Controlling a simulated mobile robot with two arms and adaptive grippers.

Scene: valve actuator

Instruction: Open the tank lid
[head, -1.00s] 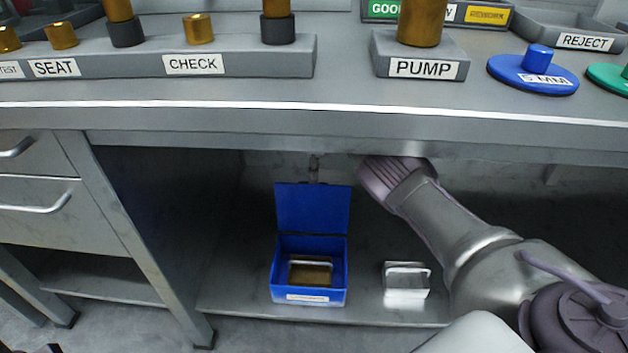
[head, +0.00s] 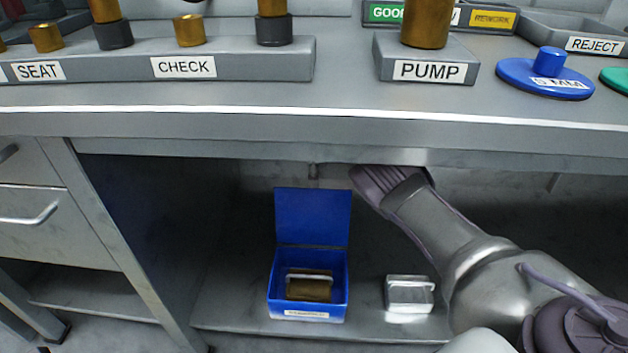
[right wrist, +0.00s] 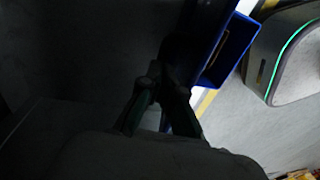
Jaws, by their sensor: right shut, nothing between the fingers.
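The blue tank (head: 308,298) stands on the lower shelf under the bench in the head view. Its blue lid (head: 312,217) stands upright at the back, and the top is open. A brownish block with a pale handle (head: 309,285) shows inside. My right arm reaches in from the right, its ribbed end under the bench edge, right of the lid and above it; its fingers are not clear there. In the dark right wrist view, my right gripper (right wrist: 160,88) is shut and empty, close to a blue part that looks like the tank. My left gripper is out of view.
A small silvery box (head: 409,294) sits on the shelf right of the tank. The bench top (head: 340,95) overhangs the shelf and carries a PUMP block (head: 427,70), a fixture row (head: 240,68) and a blue disc (head: 545,80). The shelf's left part is clear.

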